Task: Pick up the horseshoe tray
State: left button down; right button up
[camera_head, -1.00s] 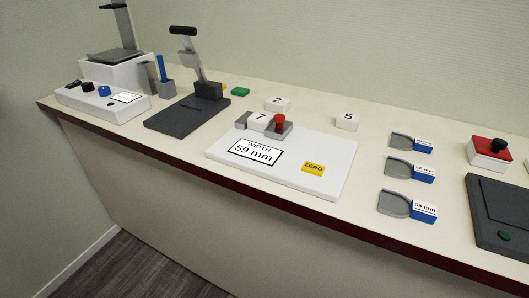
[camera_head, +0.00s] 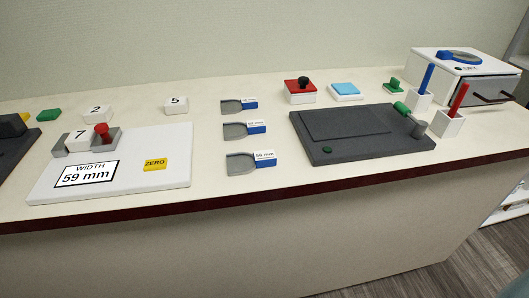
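Three small grey trays with rounded, horseshoe-like outlines and blue handles lie in a column on the counter, in the middle of the head view. They are the back tray (camera_head: 231,107), the middle tray (camera_head: 235,131) and the front tray (camera_head: 239,163). Each has a white label on its handle; the front one seems to read 58 mm, the others are too small to read surely. The trays lie apart from one another with their grey ends to the left. Neither of my grippers is in view.
Left is a white gauge board (camera_head: 120,193) reading "WIDTH 59 mm", with blocks 7, 2 (camera_head: 97,111) and 5 (camera_head: 176,104) around it. Right are a dark flat device (camera_head: 370,148), a red-topped box (camera_head: 299,97), two brush-like holders and a white oven-like box (camera_head: 455,72).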

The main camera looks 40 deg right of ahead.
aim_at(242, 163)
jog(key=i+l+z, duration=0.15)
jog(key=z, duration=0.2)
jog(key=i+l+z, duration=0.15)
jog(key=z, duration=0.15)
jog(key=i+l+z, duration=0.15)
jog(key=z, duration=0.2)
